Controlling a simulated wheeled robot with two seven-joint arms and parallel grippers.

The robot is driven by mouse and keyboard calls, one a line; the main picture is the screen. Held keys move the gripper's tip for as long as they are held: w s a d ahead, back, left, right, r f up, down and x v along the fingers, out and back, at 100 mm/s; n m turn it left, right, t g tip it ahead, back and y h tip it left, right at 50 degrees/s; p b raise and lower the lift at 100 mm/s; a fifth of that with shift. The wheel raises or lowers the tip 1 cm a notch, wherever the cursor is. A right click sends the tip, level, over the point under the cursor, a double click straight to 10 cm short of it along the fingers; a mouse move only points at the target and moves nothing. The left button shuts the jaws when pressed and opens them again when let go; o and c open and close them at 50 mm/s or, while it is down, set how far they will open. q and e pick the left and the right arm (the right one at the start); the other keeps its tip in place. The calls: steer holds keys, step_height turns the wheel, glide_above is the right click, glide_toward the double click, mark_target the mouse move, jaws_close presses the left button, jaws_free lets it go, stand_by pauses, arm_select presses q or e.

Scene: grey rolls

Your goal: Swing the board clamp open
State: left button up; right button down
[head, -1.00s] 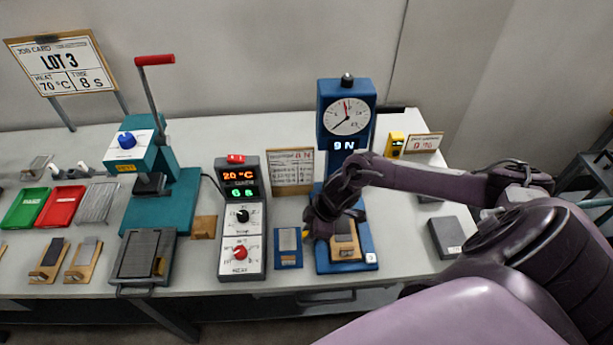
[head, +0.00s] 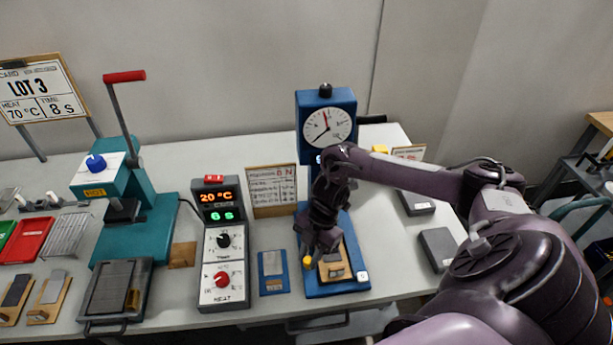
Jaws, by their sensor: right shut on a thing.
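The blue tester (head: 350,212) has a round dial and a blue base (head: 357,287). A tan board (head: 338,256) with a dark and grey strip lies on that base. The board clamp's yellow knob (head: 307,262) shows at the board's left edge. My right gripper (head: 317,253) points down at the left side of the base, shut on the clamp by its knob. The fingers and wrist hide most of the clamp, so its angle cannot be told. My left gripper is out of view.

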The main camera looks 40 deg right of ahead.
steer(key=shift+d+n, duration=0.1)
steer(key=shift+n, duration=0.2)
stand_by(0.4)
steer(key=c, duration=1.2)
jaws_free()
steer(key=shift+c, duration=0.2)
steer(key=shift+r, duration=0.1)
steer(key=v, duration=0.7)
steer(key=shift+r, duration=0.35)
steer(key=shift+d, duration=0.1)
